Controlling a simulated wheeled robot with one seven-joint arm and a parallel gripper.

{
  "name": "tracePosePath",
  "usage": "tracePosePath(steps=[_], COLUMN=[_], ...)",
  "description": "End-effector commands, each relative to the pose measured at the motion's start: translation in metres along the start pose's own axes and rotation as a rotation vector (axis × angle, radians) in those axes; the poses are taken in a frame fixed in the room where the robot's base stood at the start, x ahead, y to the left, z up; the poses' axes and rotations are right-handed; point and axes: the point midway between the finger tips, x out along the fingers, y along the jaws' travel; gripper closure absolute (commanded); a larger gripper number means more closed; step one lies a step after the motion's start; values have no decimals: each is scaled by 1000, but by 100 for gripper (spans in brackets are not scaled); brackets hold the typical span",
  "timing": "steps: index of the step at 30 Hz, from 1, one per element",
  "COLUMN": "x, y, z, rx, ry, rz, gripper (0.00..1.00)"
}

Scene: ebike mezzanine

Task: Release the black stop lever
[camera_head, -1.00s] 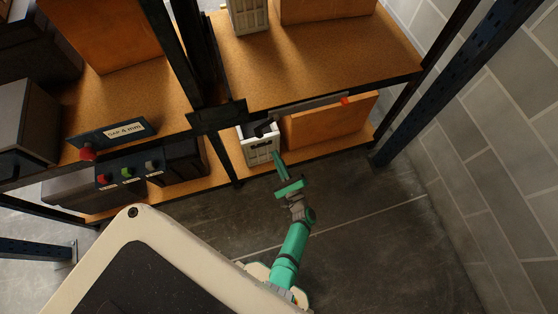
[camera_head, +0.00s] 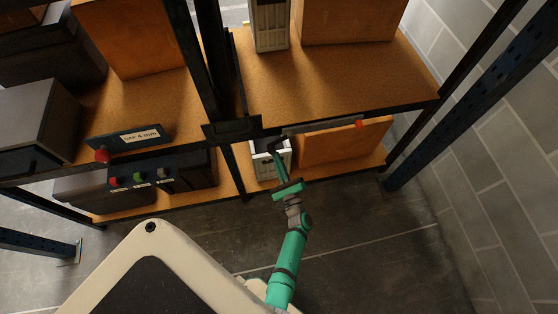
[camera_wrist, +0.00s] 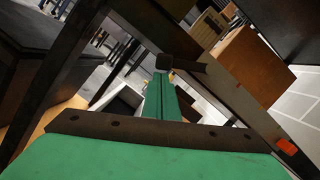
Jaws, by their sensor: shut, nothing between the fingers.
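The black stop lever (camera_head: 272,144) is a small dark piece at the front edge of the shelf, just under the board. In the wrist view it appears as a dark block with a short arm (camera_wrist: 186,66), right beyond my fingertips. My gripper (camera_head: 280,153) is green and shut, with nothing held, and points up at the lever from below. It also shows in the wrist view (camera_wrist: 161,80). The fingertips overlap the lever's lower side in the picture; I cannot tell whether they touch it.
A grey bar with a red end (camera_head: 359,123) runs along the shelf edge to the right. A white crate (camera_head: 264,165) and an orange-brown box (camera_head: 345,143) stand on the lower shelf. A blue upright (camera_head: 455,110) stands at right. A button panel (camera_head: 140,178) is at left.

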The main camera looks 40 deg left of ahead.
Motion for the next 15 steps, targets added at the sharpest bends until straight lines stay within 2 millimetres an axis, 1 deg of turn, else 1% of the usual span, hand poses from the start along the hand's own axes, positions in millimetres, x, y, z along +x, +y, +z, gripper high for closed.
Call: tracePosePath(steps=[8,12,15], x=[0,2,4], y=[1,4,5], z=[2,12,18], rx=[20,109,114], ry=[1,0,1], rz=[-5,-27,-30], gripper=[100,100,100])
